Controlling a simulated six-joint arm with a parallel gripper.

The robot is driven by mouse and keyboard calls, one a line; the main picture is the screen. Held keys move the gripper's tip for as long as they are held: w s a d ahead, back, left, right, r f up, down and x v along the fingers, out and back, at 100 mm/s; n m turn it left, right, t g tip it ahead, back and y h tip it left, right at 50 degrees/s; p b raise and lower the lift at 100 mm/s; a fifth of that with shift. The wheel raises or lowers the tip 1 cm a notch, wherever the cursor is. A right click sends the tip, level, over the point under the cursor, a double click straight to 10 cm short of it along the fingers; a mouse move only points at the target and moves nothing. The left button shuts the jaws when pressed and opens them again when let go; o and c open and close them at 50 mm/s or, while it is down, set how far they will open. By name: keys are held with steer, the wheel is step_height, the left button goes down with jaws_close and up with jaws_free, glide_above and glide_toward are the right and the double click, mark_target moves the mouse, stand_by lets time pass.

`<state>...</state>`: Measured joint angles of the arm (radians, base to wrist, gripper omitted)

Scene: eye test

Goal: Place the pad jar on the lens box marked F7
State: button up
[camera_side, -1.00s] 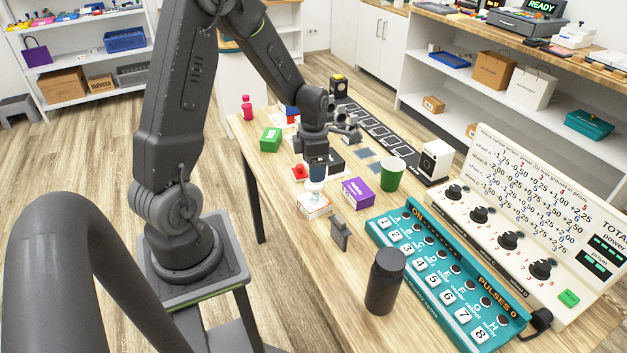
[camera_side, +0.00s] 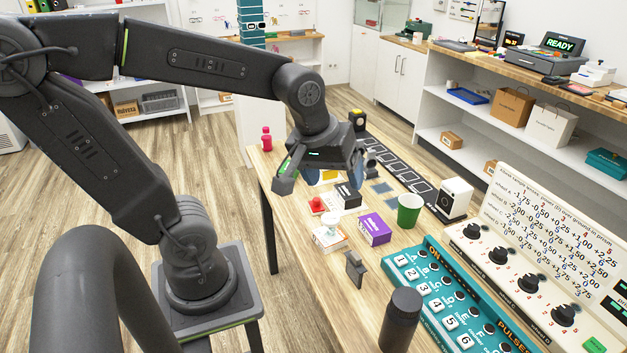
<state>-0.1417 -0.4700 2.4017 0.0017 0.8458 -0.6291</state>
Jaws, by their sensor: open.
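The pad jar (camera_side: 335,219), small, white and round, appears to rest on the back part of a white box with orange marks (camera_side: 328,238). The jar looks upright. The box's lettering is too small to read, so I cannot tell whether it is the lens box marked F7. A purple box (camera_side: 374,230) stands just right of it, and a black-and-white box (camera_side: 347,196) stands behind. My gripper (camera_side: 322,178) is open and empty, raised above and behind the jar, clear of it. It hides part of the table's far end.
A green cup (camera_side: 409,210), a small grey stand (camera_side: 355,269) and a dark bottle (camera_side: 400,320) stand on the table. A red item (camera_side: 316,206) lies behind the white box. A teal button panel (camera_side: 437,290) and a dial console (camera_side: 540,260) fill the right side.

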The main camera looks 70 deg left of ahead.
steer(key=s+d+r+m+t, duration=0.1)
steer(key=s+d+r+m, duration=0.1)
steer(key=s+m, duration=0.3)
steer(key=shift+d+m+h, duration=0.3)
steer(key=shift+d+m, duration=0.5)
steer(key=shift+m, duration=1.1)
